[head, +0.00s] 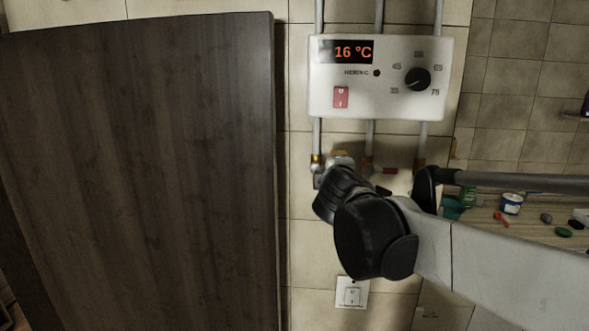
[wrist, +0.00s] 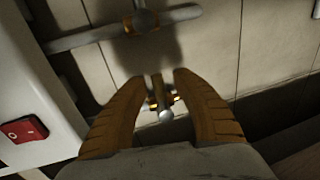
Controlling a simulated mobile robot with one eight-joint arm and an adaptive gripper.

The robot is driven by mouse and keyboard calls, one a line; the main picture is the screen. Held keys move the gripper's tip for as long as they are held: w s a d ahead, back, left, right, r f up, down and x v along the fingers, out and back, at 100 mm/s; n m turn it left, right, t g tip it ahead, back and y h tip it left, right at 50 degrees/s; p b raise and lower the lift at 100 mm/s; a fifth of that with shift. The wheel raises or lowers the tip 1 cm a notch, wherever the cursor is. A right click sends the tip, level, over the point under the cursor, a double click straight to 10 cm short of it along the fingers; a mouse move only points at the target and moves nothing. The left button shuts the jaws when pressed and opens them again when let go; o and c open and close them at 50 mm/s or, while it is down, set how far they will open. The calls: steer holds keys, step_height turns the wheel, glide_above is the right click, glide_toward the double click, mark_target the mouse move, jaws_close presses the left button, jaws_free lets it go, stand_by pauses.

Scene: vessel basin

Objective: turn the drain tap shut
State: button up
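In the wrist view a small metal fitting with brass collars and a rounded grey end (wrist: 166,116) sits between the two brown fingers of my gripper (wrist: 160,77). It looks like the drain tap, but its lever is hard to make out. The fingers are spread, one on each side, and a gap shows beside the fitting. In the head view my wrist and arm hide the fingers and most of the fitting, below the left pipe of the white water heater (head: 330,95).
The heater has a red switch (head: 341,97) and a dial (head: 418,78). A small red part (head: 389,171) shows by the middle pipe. A dark panel (head: 140,170) stands at left. A wooden surface with small items, including a blue-white tin (head: 511,204), is at right.

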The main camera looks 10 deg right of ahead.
steer(key=v, duration=1.2)
stand_by(0.3)
steer(key=s+d+f+m+g+b, duration=0.1)
steer(key=s+f+m+g+b, duration=0.15)
steer(key=f+b, duration=0.7)
steer(key=s+d+f+m+g+b, duration=0.1)
steer(key=s+d+f+m+b, duration=0.2)
steer(key=f, duration=1.1)
steer(key=s+f+m+g+b, duration=0.1)
steer(key=s+f+m+b, duration=0.2)
steer(key=f+b, duration=0.65)
steer(key=s+a+f+m+g+y+b, duration=0.1)
steer(key=s+f+m+b, duration=0.1)
steer(key=f, duration=0.7)
steer(key=s+a+f+m+g+y+b, duration=0.1)
steer(key=s+a+f+y+b, duration=0.1)
steer(key=f+b, duration=0.4)
steer(key=s+a+f+m+g+y+b, duration=0.1)
steer(key=s+f+b, duration=0.3)
steer(key=f, duration=0.8)
steer(key=shift+s+a+m+y+b, duration=0.3)
steer(key=shift+a+m+y+b, duration=0.15)
steer(key=shift+m, duration=0.4)
